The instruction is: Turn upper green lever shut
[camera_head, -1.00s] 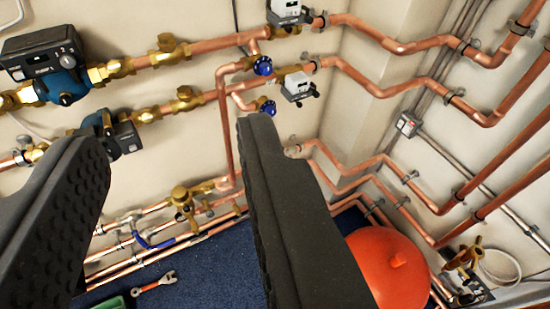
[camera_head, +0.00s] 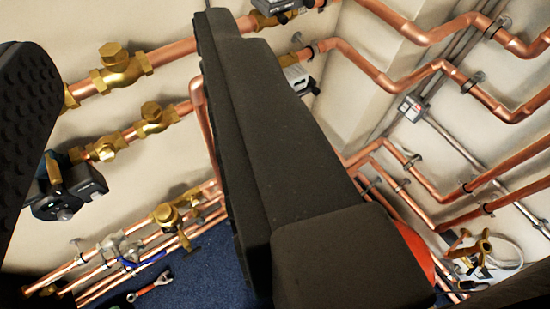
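No green lever shows in the camera_head view; it may be out of frame or hidden behind my gripper. My gripper (camera_head: 128,48) is open, with its two dark fingers apart and nothing between them but background pipes and wall. The right finger crosses the middle of the picture and hides much of the pipework. Brass valves (camera_head: 118,66) and (camera_head: 155,118) sit on the two upper copper pipes, seen between the fingers. A blue lever (camera_head: 140,262) shows on the lower pipes, beside a brass fitting (camera_head: 168,214).
Copper pipes (camera_head: 440,70) run along the right wall near a small grey box (camera_head: 411,108). A dark pump (camera_head: 62,190) is at left. A red tank (camera_head: 414,258) is mostly hidden by my right finger. A red wrench (camera_head: 150,288) lies on the blue floor.

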